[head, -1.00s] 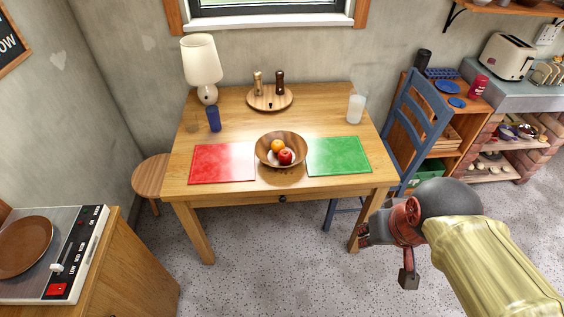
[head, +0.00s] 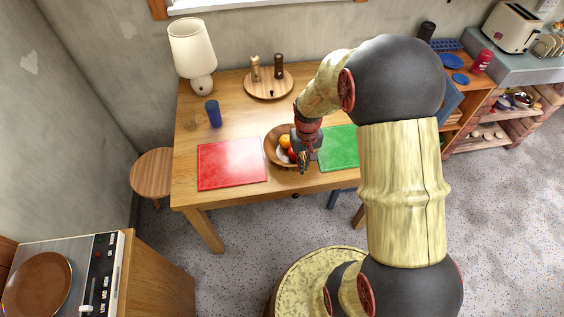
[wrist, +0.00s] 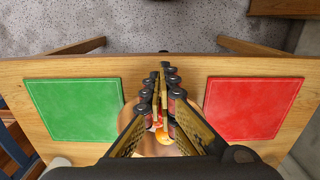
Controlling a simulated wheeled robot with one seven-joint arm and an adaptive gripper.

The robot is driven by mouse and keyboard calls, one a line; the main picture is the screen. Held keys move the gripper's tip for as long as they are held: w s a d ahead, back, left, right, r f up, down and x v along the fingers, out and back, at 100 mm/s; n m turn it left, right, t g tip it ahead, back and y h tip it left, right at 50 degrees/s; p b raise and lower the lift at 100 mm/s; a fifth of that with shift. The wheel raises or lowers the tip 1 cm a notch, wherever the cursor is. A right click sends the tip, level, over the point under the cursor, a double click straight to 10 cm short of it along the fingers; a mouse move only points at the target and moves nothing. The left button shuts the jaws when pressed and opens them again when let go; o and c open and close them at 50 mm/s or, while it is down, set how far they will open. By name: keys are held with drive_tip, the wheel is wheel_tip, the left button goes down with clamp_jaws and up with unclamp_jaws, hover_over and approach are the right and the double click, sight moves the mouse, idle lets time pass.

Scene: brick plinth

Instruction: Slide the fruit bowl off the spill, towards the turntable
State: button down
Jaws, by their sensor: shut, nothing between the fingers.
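The wooden fruit bowl (head: 272,149) stands on the table between the red and green mats. It holds an orange (head: 285,141) and a red apple, mostly behind my gripper. My gripper (head: 304,170) is shut and empty, pointing down at the bowl's front right side; whether it touches the bowl is unclear. In the wrist view, my fingertips (wrist: 163,68) meet near the table's front edge, and the orange (wrist: 164,137) shows between the fingers. No spill can be made out. A round wooden board (head: 268,92), apparently the turntable, stands behind the bowl with two mills on it.
The red mat (head: 232,164) lies left of the bowl, the green mat (head: 338,148) right. A blue cup (head: 213,114) and a lamp (head: 192,50) stand at the table's left. Bare wood lies between bowl and round board. A record player (head: 60,280) is at lower left.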

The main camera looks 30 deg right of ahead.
drive_tip(key=w+f+b, duration=0.1)
drive_tip(key=f, duration=0.2)
drive_tip(key=w+f+b, duration=0.1)
drive_tip(key=f, duration=0.2)
drive_tip(key=w+f+b, duration=0.1)
drive_tip(key=f, duration=0.3)
drive_tip(key=shift+d, duration=0.4)
drive_tip(key=shift+w+d, duration=0.15)
drive_tip(key=shift+w, duration=0.45)
drive_tip(key=w+d, duration=0.1)
drive_tip(key=w, duration=0.5)
drive_tip(key=w+d, duration=0.2)
drive_tip(key=w, duration=0.4)
drive_tip(key=w+d, duration=0.1)
drive_tip(key=w, duration=0.5)
drive_tip(key=shift+w+d, duration=0.2)
drive_tip(key=shift+d, duration=0.05)
drive_tip(key=shift+s, duration=0.1)
